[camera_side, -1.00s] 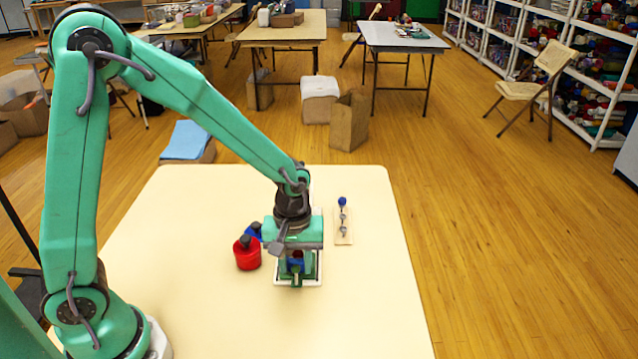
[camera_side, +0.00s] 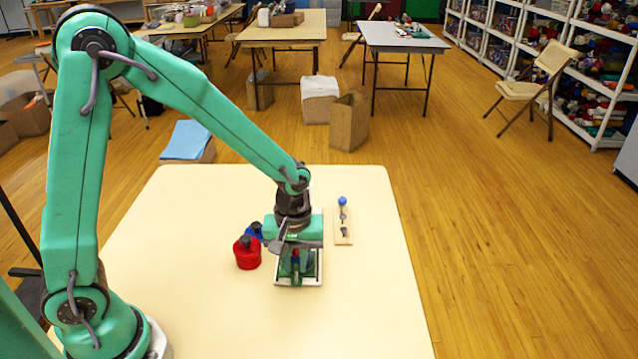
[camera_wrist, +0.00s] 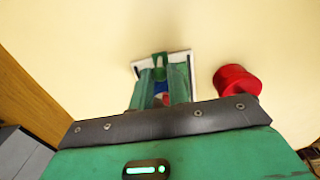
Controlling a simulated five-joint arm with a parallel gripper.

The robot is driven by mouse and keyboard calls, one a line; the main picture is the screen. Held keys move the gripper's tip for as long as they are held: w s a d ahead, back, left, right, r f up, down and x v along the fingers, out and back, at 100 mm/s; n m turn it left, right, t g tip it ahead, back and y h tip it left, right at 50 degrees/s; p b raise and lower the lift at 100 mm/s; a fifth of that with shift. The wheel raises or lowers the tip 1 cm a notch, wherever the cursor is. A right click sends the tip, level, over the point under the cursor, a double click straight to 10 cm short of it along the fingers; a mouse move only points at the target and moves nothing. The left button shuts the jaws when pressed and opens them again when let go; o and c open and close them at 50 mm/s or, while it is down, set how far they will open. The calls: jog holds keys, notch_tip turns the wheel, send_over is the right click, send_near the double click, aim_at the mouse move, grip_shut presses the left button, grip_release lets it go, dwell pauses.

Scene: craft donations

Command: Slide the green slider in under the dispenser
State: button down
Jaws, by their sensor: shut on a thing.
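My gripper (camera_side: 296,266) points down over a low white-rimmed tray (camera_side: 312,280) in the side view. In the wrist view, its two green fingers stand either side of a small green piece, which I take for the green slider (camera_wrist: 160,64). The gripper is shut on it. The slider lies inside the white rim (camera_wrist: 192,62). Small blue and red parts (camera_wrist: 163,98) show between the fingers. I cannot tell which part is the dispenser; my gripper hides much of the area, including how the slider meets it.
A red pot with a dark knob (camera_side: 247,255) stands close left of my gripper; it also shows in the wrist view (camera_wrist: 236,80). A blue pot (camera_side: 255,231) is behind it. A small board (camera_side: 343,238) with a blue ball lies to the right. The table front is clear.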

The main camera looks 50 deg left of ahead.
jog(key=shift+w+a, duration=3.4)
jog(key=shift+w, duration=0.05)
jog(key=c, duration=1.4)
grip_release()
jog(key=shift+c, duration=0.2)
jog(key=shift+r, duration=0.15)
notch_tip(320, 180, up, 7)
jog(key=shift+r, duration=0.15)
